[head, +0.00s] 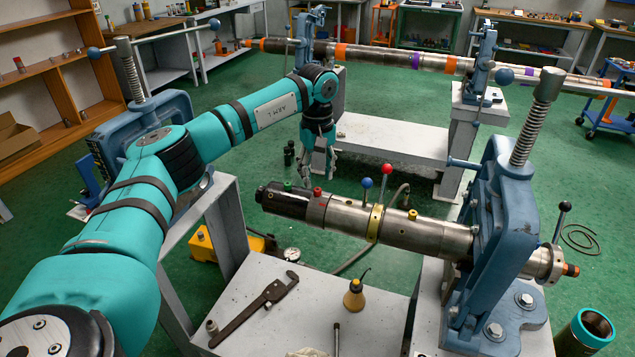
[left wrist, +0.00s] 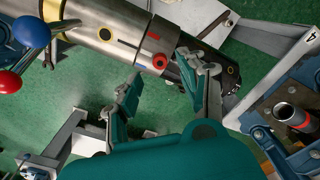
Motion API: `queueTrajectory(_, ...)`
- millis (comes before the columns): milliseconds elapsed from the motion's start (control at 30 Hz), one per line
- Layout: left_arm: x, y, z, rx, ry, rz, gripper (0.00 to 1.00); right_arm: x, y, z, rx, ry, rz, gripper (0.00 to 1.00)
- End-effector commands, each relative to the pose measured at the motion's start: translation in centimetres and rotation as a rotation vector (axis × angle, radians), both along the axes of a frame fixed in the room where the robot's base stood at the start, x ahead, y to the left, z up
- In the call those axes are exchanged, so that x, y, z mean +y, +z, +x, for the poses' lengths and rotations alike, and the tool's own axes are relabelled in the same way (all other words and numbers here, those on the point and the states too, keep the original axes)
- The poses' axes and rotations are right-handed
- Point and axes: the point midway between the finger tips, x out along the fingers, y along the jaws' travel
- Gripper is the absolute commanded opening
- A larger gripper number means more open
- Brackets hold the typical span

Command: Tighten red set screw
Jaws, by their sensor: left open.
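The red set screw (head: 317,192) stands on top of a steel pipe tool (head: 340,215), near its dark left end. In the left wrist view the red set screw (left wrist: 158,61) is a round red head with a dark centre. My left gripper (head: 319,172) hangs pointing down, just behind the screw in the head view. In the left wrist view my left gripper (left wrist: 159,68) is open, with one finger on each side of the screw in the picture. I cannot tell whether the fingers touch the tool. My right gripper is not in view.
A blue vise (head: 500,225) clamps the tool's right part. Blue (head: 367,183) and red (head: 387,169) ball levers rise from the tool, right of the screw. A green screw (head: 287,186) is at its left. A wrench (head: 255,308) and oil can (head: 355,295) sit on the bench below.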

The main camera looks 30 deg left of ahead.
Motion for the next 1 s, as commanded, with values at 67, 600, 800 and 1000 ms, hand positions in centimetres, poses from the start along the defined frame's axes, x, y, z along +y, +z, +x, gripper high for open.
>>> queueTrajectory(67,0.0,2.0,0.1,-0.005,0.0,-0.001,0.42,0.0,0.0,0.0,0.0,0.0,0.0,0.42)
queueTrajectory(600,0.1,8.5,0.0,-0.002,0.001,-0.001,0.42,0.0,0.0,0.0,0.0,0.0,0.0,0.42)
queueTrajectory(800,0.1,8.5,0.0,-0.002,0.001,-0.001,0.42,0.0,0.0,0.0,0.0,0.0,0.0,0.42)
queueTrajectory(1000,-0.6,8.4,-0.6,-0.011,0.109,-0.009,0.42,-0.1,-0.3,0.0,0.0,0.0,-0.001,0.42)
